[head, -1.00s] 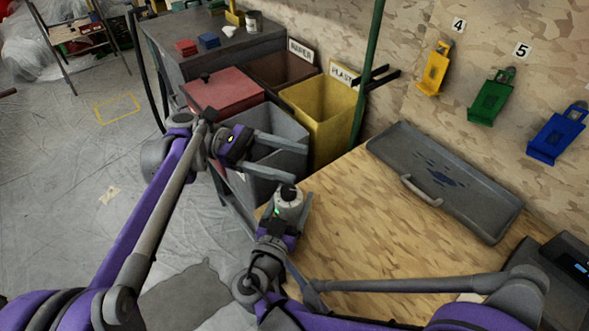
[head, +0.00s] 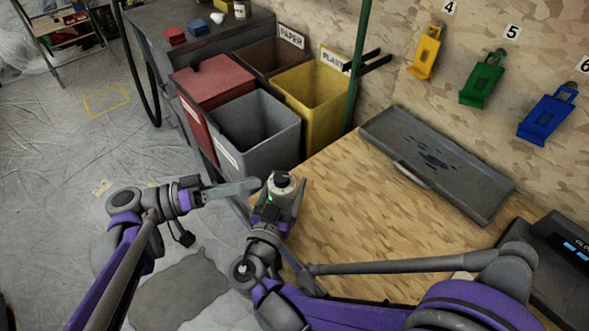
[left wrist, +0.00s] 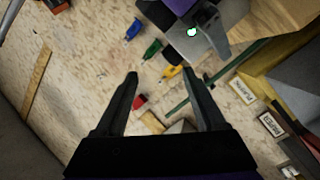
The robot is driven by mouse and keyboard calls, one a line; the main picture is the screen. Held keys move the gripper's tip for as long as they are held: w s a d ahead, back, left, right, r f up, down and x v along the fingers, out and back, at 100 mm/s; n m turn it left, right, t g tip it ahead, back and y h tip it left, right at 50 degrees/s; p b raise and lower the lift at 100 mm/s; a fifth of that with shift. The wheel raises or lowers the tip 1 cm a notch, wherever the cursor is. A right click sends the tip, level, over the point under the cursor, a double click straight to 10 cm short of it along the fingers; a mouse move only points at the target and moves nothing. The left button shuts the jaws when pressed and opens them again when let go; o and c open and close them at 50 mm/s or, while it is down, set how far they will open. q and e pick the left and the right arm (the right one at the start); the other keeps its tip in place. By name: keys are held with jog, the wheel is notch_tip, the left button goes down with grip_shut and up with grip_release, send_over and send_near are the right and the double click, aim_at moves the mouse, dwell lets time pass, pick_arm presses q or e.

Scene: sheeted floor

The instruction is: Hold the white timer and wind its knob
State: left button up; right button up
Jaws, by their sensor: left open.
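My right gripper's green light shows at that view's top.
The wooden table (head: 345,215) holds a grey tray (head: 385,125) at the back and a dark device (head: 555,255) at right. Grey (head: 270,145), red (head: 213,82) and yellow (head: 325,90) bins stand behind the arms. Coloured holders hang on the wall. The table's middle is clear.

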aim_at(281, 179)
pick_arm(q)
jog(key=w+d+f+m+t, duration=0.1)
jog(key=w+d+m+t, duration=0.1)
jog(key=d+m, duration=0.5)
jog(key=w+d, duration=0.1)
jog(key=d, duration=0.2)
jog(key=shift+w+f+m+t+y, duration=0.2)
jog(key=shift+w+m+t+y, duration=0.1)
jog(key=shift+w, duration=0.1)
grip_shut()
dwell(0.4)
